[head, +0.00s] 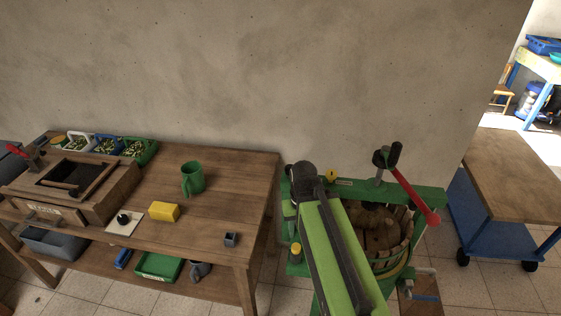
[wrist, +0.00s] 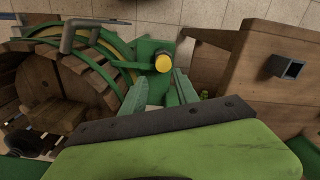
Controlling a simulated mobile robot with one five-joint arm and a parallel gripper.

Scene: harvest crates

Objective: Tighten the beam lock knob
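A yellow-topped knob (head: 295,248) stands at the left side of the green press (head: 428,198). In the wrist view a yellow-topped knob (wrist: 163,62) with a dark collar sits on a green part of the press, probably the same one. A smaller yellow piece (head: 331,175) is on the press's rear beam; I cannot tell which is the beam lock knob. My gripper (wrist: 160,84) is open in the wrist view, its green fingers apart with nothing between them. The wrist-view knob lies just beyond the fingertips, and no contact shows. My arm hides the gripper in the head view.
The slatted basket (head: 398,255) stands right of my arm. A red-handled lever (head: 415,195) rises over it. A blue cart (head: 515,190) stands at right.

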